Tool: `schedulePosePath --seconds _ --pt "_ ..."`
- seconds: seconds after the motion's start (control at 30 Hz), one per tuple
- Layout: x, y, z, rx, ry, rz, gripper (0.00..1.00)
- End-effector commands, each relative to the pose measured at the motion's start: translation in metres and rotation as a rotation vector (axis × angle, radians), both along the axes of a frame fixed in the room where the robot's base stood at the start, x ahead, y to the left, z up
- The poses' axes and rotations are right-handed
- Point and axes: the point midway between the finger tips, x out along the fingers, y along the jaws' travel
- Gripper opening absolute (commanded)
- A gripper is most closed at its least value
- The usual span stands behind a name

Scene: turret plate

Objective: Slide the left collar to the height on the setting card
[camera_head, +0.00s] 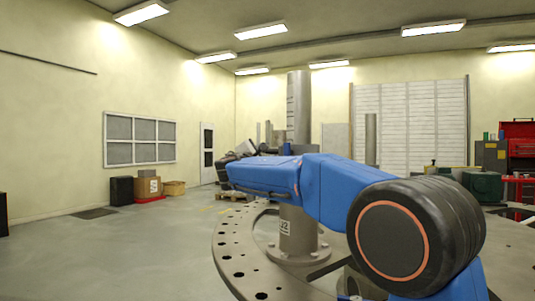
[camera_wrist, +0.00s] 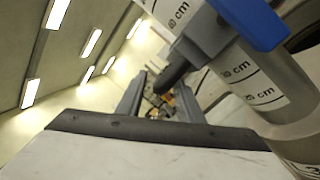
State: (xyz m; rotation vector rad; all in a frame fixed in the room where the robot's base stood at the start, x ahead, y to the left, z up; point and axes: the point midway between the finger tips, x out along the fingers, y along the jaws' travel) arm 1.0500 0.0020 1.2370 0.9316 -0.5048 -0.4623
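The near post (camera_head: 298,105) stands upright on the round turret plate (camera_head: 228,243); my blue arm crosses in front of it. In the wrist view, the post (camera_wrist: 290,115) carries a white scale (camera_wrist: 255,85) with cm marks, one seemingly 30. A blue collar (camera_wrist: 250,20) sits around this post at the top of the view, with a grey handle (camera_wrist: 205,40) reaching toward my fingers. My gripper (camera_wrist: 158,92) is open, its fingers apart. The handle's dark tip lies near the fingertips; I cannot tell whether it is between them. I cannot make out a setting card.
A second post (camera_head: 371,140) stands further back to the right. The plate has several holes around its rim. A box (camera_head: 148,188), a dark bin (camera_head: 121,190) and a red tool cabinet (camera_head: 518,150) stand farther off. The floor at left is clear.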

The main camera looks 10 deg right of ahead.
Motion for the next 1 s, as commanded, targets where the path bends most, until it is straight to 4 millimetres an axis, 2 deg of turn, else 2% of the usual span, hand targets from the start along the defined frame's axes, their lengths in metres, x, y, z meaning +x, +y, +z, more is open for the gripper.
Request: schedulePosePath --seconds 0.17,0.37,1.0 --pt "-0.001 0.001 -0.001 0.001 0.001 0.000 0.33" --pt "-0.018 0.013 -0.004 0.001 0.000 0.002 0.33" --pt "-0.115 0.085 -0.031 0.000 0.001 0.002 0.33"
